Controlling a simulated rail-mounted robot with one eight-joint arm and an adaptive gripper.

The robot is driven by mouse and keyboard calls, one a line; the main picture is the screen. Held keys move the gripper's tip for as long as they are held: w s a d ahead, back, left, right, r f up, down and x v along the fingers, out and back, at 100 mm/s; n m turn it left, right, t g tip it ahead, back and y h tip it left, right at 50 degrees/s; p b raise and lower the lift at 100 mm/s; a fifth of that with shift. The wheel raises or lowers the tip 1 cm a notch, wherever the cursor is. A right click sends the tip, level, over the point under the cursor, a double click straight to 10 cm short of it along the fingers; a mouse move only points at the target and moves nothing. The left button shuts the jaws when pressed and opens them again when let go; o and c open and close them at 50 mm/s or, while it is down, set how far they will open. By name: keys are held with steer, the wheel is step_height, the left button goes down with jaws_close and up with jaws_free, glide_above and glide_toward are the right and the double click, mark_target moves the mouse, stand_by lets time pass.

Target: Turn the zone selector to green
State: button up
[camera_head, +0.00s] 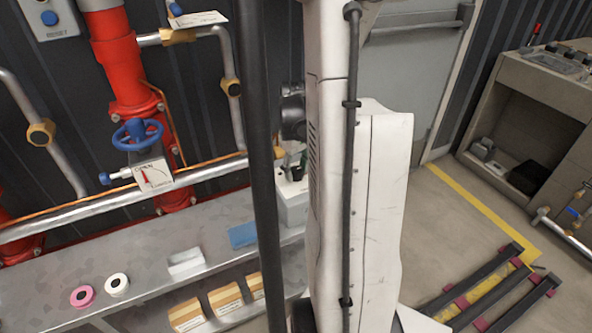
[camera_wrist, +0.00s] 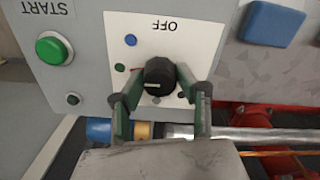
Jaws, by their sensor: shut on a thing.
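The zone selector is a round black knob (camera_wrist: 158,70) on a white plate (camera_wrist: 195,40) of a grey panel, seen in the wrist view. The plate bears the word OFF, upside down in this view, a blue dot (camera_wrist: 130,40) and a green dot (camera_wrist: 120,68) left of the knob. My gripper (camera_wrist: 160,80) is shut on the knob, one dark green finger on each side. A pale line shows on the knob's lower part; which mark it points to is unclear. In the head view the grey box (camera_head: 292,205) is partly hidden behind my arm.
A blue pad (camera_head: 243,235) lies beside the box on the metal bench (camera_head: 150,235). Red pipes with a blue valve wheel (camera_head: 137,134) stand behind.

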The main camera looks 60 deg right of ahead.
mark_target(296, 169)
steer(key=o, duration=1.1)
steer(key=shift+r, duration=0.1)
step_height(296, 169, up, 12)
steer(key=shift+f, duration=0.1)
steer(key=w+a+r+n+t+p, duration=0.1)
steer(key=w+a+r, duration=0.2)
steer(key=a, duration=0.4)
steer(key=w+a+r+t+h+p, duration=0.1)
steer(key=w+a+r+p, duration=0.15)
steer(key=a, duration=0.35)
steer(key=w+a+r+n+t, duration=0.1)
steer(key=w+a+r, duration=0.2)
steer(key=a, duration=0.4)
steer(key=s+a+r+n+t+y+p, duration=0.1)
steer(key=s+a+r+t+p, duration=0.15)
steer(key=a, duration=0.75)
steer(key=s+a+r+t+p, duration=0.15)
steer(key=s+a, duration=0.25)
steer(key=a, duration=0.5)
step_height(296, 169, down, 19)
steer(key=b, duration=1.9)
steer(key=shift+w+a, duration=0.15)
